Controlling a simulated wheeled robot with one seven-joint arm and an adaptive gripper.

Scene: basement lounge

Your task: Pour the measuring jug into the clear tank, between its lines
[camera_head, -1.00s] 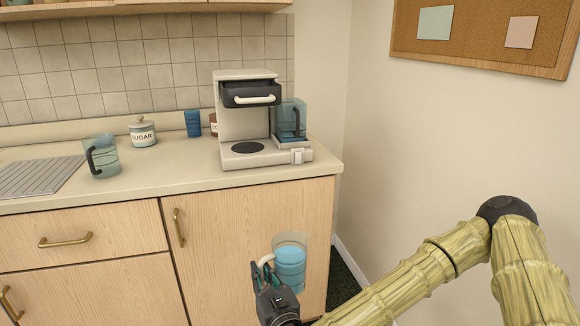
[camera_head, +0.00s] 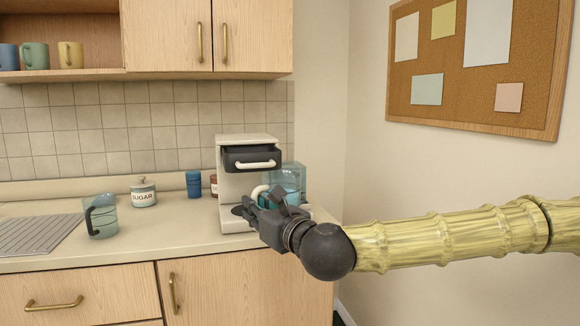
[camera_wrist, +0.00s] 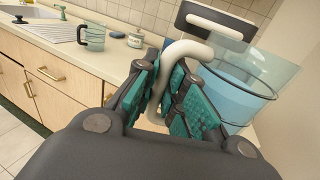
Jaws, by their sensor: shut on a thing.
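The measuring jug (camera_head: 285,184), see-through with a white handle and blue liquid, is held up at the right side of the coffee machine. My gripper (camera_head: 257,203) is shut on its handle. In the wrist view the white handle runs between the teal finger pads of my gripper (camera_wrist: 163,95), and the jug (camera_wrist: 235,100) looks roughly upright with liquid inside. The clear tank (camera_head: 300,172) stands on the machine's right side, behind the jug and partly hidden by it. Its lines cannot be made out.
The coffee machine (camera_head: 228,187) has a dark drawer (camera_head: 252,158) sticking out at the top. A black-handled jug (camera_head: 102,216), a sugar jar (camera_head: 143,193) and a blue cup (camera_head: 193,184) stand to its left on the counter. The wall with the corkboard is at right.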

